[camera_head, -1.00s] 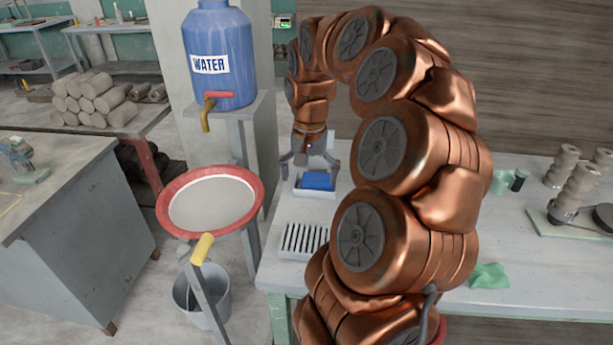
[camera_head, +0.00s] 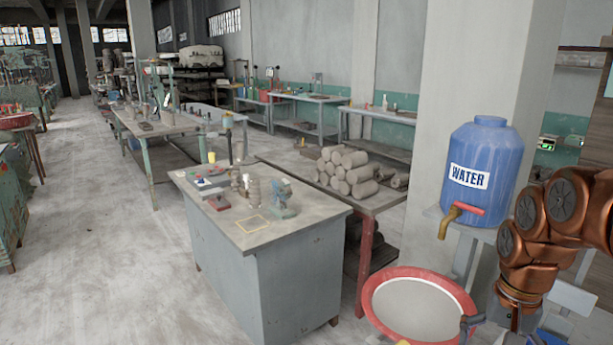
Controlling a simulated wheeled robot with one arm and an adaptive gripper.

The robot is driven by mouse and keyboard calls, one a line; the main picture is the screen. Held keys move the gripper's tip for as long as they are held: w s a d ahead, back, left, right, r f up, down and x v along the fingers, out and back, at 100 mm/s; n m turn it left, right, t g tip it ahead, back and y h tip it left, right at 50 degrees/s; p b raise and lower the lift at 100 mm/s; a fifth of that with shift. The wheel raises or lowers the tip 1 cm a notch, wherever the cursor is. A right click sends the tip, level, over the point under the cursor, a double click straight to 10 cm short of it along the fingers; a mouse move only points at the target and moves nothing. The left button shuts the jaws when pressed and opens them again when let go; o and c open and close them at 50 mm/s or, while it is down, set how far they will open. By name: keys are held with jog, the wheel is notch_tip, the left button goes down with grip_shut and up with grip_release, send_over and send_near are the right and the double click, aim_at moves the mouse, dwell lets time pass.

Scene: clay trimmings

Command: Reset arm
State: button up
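My copper-coloured arm (camera_head: 545,235) comes in at the right edge and bends down to my gripper (camera_head: 512,328) at the bottom right. The gripper points down, and its grey fingers are spread apart to either side. It looks open, with nothing seen between the fingers, though the bottom edge of the picture cuts close to the tips. It shows just right of the red-rimmed basin (camera_head: 418,306). The blue sponge-like block and its white tray are not clearly visible now.
A blue water dispenser (camera_head: 482,160) stands on a stand behind the basin. A grey workbench (camera_head: 285,237) holds small tools and coloured items. Clay logs (camera_head: 350,170) are stacked on a table behind it. The concrete floor (camera_head: 110,270) at left is open.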

jog(key=s+a+f+n, duration=0.2)
jog(key=s+a+n, duration=0.1)
jog(key=s+a, duration=0.5)
jog(key=s+a+f+n+g+p, duration=0.1)
jog(key=s+a+n, duration=0.2)
jog(key=s+a, duration=0.4)
jog(key=shift+s+a+f+n+g, duration=0.3)
jog(key=shift+s+a+f+n, duration=0.1)
jog(key=shift+s, duration=0.6)
